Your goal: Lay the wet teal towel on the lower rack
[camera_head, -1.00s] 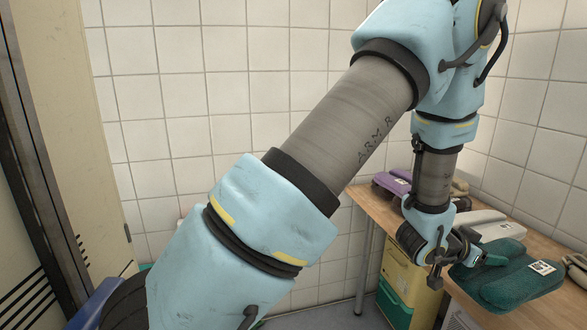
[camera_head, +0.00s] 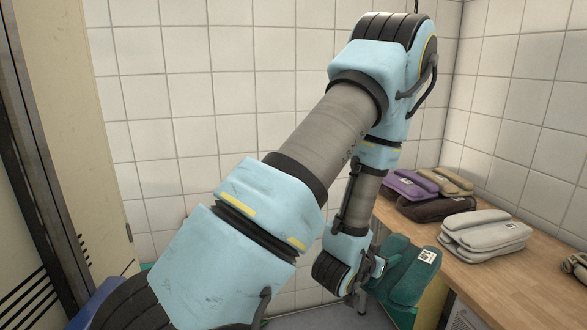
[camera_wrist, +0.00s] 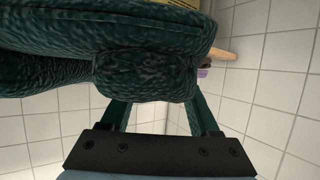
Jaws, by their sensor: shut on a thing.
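The teal towel (camera_head: 408,270) is a folded dark green-teal bundle with a white label. It is in my gripper, in the air beside the left edge of the table. My gripper (camera_head: 371,283) is at the lower middle of the head view, shut on the towel's near side; my arm partly hides the fingers. In the wrist view the towel (camera_wrist: 145,72) fills the upper left, close in front of the gripper (camera_wrist: 160,112). No rack can be made out in either view.
A wooden table (camera_head: 490,275) stands at right, bearing a pale grey folded towel (camera_head: 485,232), a purple one (camera_head: 410,184), a dark brown one (camera_head: 437,208) and a tan one (camera_head: 445,180). Tiled walls close in behind. A tall beige cabinet (camera_head: 75,110) stands at left.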

